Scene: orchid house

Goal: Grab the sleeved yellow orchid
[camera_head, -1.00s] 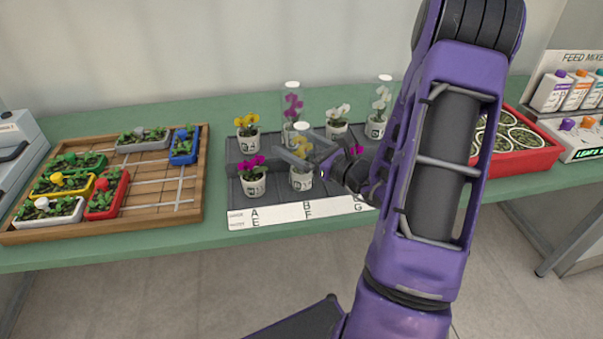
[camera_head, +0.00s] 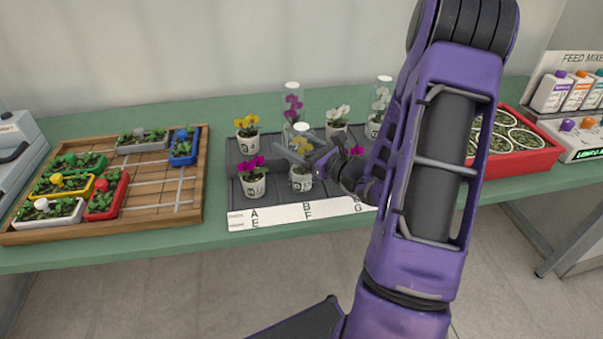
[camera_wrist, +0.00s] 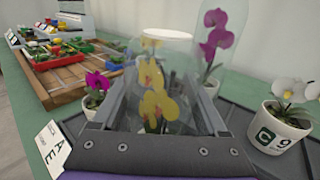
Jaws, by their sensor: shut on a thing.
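The sleeved yellow orchid (camera_head: 301,178) stands in a white pot in the front row of the dark tray (camera_head: 233,195). A clear sleeve with a white top surrounds its flowers. My gripper (camera_head: 304,155) is shut on the sleeve from the right. In the wrist view the sleeved yellow orchid (camera_wrist: 153,100) is between the two fingers of my gripper (camera_wrist: 166,90), one on each side of the clear sleeve. Its pot is hidden there by my gripper. In the head view the pot looks upright in its place.
An unsleeved yellow orchid (camera_head: 247,125) stands behind left, a magenta orchid (camera_head: 253,177) in front left. A sleeved magenta orchid (camera_head: 292,105) is close behind. White orchids (camera_head: 338,117) stand further right. A wooden tray (camera_head: 204,150) of seedlings is left, a red tray (camera_head: 530,162) right.

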